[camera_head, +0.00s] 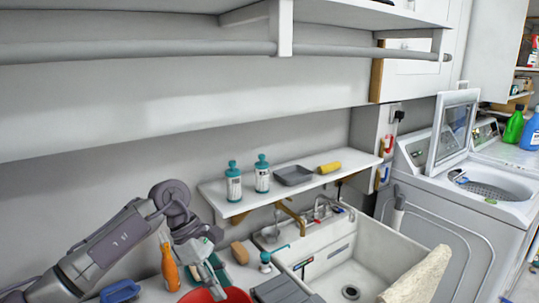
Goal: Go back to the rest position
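My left arm comes in from the lower left, and my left gripper (205,268) points down over the counter left of the sink. Its fingertips are just above or in front of a red bowl (218,296), cut off by the bottom edge. Whether the fingers are open or hold something is unclear at this size. An orange-handled thing (169,268) shows right beside the gripper; I cannot tell if they touch. My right gripper is not in view.
A wall shelf (330,181) holds two teal-capped bottles (233,183), a grey tray (293,175) and a yellow roll (329,168). A white sink (376,243) is right of the gripper. A washing machine (440,210) with raised lid stands far right. A rail (130,50) runs above.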

